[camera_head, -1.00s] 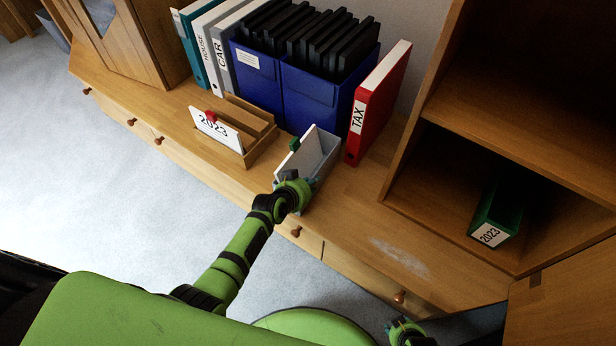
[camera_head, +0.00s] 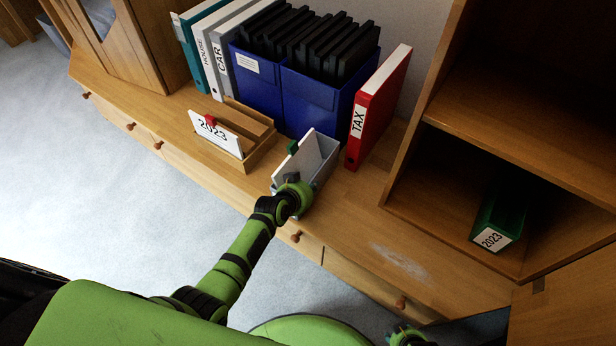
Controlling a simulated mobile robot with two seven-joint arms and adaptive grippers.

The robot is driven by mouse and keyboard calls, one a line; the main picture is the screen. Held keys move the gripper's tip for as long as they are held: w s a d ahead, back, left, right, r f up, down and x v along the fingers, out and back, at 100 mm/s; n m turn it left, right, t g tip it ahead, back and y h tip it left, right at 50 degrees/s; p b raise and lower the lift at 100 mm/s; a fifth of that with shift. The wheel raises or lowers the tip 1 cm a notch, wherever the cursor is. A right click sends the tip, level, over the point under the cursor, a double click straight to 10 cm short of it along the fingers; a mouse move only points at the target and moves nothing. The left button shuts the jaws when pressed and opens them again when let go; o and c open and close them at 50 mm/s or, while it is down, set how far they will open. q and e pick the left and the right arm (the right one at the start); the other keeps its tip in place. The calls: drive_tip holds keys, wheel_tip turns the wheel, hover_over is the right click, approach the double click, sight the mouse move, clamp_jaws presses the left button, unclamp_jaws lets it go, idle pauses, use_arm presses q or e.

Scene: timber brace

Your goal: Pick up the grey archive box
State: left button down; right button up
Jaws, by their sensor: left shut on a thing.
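The grey archive box (camera_head: 317,156) is a small open-topped box with a green clip on its rim. It is on or just above the wooden desk top (camera_head: 350,210), in front of the blue boxes; I cannot tell if it touches the wood. My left gripper (camera_head: 291,184) is shut on the box's near end, and its fingers are largely hidden by the wrist. My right gripper (camera_head: 405,336) shows only in part at the bottom edge, away from the box, and its jaws are not clear.
A wooden card tray (camera_head: 262,150) with a "2023" card stands left of the box. Blue boxes (camera_head: 310,98) of black folders and a red TAX binder (camera_head: 378,108) stand behind. A shelf at right holds a green 2023 binder (camera_head: 500,215). The desk's right front is clear.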

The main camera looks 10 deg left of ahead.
use_arm(q)
drive_tip(key=shift+w+r+p, duration=0.1)
drive_tip(key=shift+r+p, duration=2.3)
drive_tip(key=shift+r, duration=0.2)
